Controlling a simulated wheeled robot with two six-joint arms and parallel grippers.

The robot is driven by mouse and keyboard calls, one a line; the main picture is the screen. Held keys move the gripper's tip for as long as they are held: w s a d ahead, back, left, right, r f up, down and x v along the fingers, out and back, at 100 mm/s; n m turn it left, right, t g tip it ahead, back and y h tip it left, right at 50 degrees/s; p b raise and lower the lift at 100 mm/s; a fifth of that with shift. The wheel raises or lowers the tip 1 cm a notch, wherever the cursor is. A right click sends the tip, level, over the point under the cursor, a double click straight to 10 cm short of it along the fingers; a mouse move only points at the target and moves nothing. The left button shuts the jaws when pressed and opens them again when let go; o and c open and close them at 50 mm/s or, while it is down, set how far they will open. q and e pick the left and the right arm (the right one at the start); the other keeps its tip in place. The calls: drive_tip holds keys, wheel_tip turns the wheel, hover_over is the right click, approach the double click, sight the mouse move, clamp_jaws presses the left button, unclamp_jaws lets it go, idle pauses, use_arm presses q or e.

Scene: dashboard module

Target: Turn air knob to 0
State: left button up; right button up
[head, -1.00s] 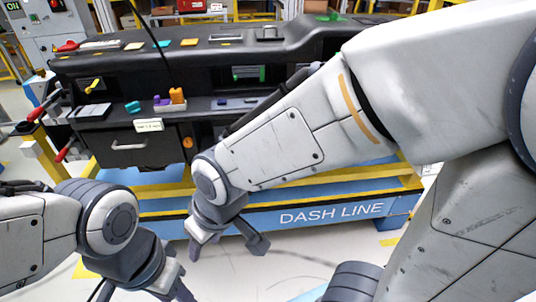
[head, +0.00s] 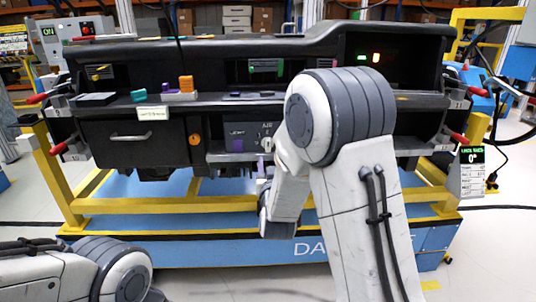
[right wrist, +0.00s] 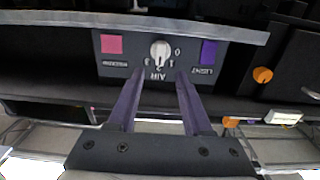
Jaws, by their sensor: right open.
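The air knob (right wrist: 160,49) is white and round, on a dark panel (right wrist: 118,70) that appears upside down in the right wrist view. The marks 0, 1, 2, 3 and the word AIR surround it; I cannot tell its exact setting. A pink button (right wrist: 112,43) and a purple LIGHT button (right wrist: 208,52) flank it. My right gripper (right wrist: 157,72) is open, its fingers pointing at the panel on either side below the knob, with nothing between them. My left gripper is out of view.
The black dashboard (head: 130,60) stands on a blue and yellow frame (head: 160,205). A ledge (right wrist: 60,18) runs close along the panel. An orange knob (right wrist: 262,75) sits beside it. A display (head: 471,157) reading 0° hangs at the right.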

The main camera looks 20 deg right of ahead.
sight(268, 146)
drive_tip(key=x, duration=0.8)
drive_tip(key=shift+w, duration=0.35)
clamp_jaws()
